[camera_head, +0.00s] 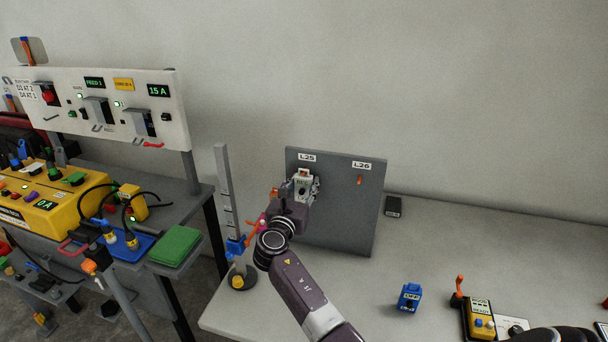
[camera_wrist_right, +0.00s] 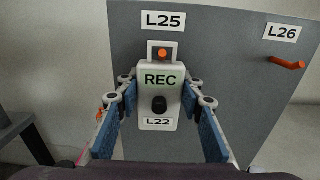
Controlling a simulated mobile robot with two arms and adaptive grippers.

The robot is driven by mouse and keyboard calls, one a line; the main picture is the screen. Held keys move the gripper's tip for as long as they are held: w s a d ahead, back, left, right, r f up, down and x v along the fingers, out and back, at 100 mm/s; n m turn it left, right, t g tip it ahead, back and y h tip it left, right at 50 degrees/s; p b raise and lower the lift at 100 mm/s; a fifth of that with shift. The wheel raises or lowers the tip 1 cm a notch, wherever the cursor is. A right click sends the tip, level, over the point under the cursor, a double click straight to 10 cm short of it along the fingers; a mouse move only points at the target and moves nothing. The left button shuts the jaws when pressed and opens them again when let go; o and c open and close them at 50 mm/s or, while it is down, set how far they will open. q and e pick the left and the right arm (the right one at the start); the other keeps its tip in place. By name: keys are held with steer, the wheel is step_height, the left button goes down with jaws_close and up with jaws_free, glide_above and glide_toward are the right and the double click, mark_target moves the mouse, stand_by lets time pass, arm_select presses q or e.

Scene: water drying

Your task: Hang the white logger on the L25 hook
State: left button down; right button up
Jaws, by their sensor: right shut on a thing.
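The white logger (camera_wrist_right: 160,118) is upright in front of the grey board (camera_head: 340,215), just below the L25 label (camera_wrist_right: 163,20). It reads REC, with a black knob and an L22 label. The orange tip of the L25 hook (camera_wrist_right: 162,54) shows inside the opening of the logger's top tab; how deep it sits cannot be told. My right gripper (camera_head: 302,190) is shut on the logger, with a finger on each side, as the right wrist view also shows (camera_wrist_right: 160,95). My left gripper is not in view.
The empty orange L26 hook (camera_head: 360,180) is to the right on the same board. A stand with a grey post (camera_head: 225,180) is left of the board. A blue device (camera_head: 409,298) and a yellow device (camera_head: 479,320) stand at the right front. The table behind them is mostly clear.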

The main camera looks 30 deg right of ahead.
steer(key=shift+s+p, duration=0.1)
steer(key=shift+p, duration=0.3)
steer(key=shift+s+a+f, duration=0.1)
steer(key=shift+s+a, duration=0.2)
steer(key=shift+p+v, duration=0.55)
steer(key=shift+v, duration=0.3)
steer(key=shift+s+a+p, duration=0.3)
steer(key=shift+a, duration=0.2)
steer(key=shift+p+v, duration=0.75)
steer(key=shift+v, duration=0.95)
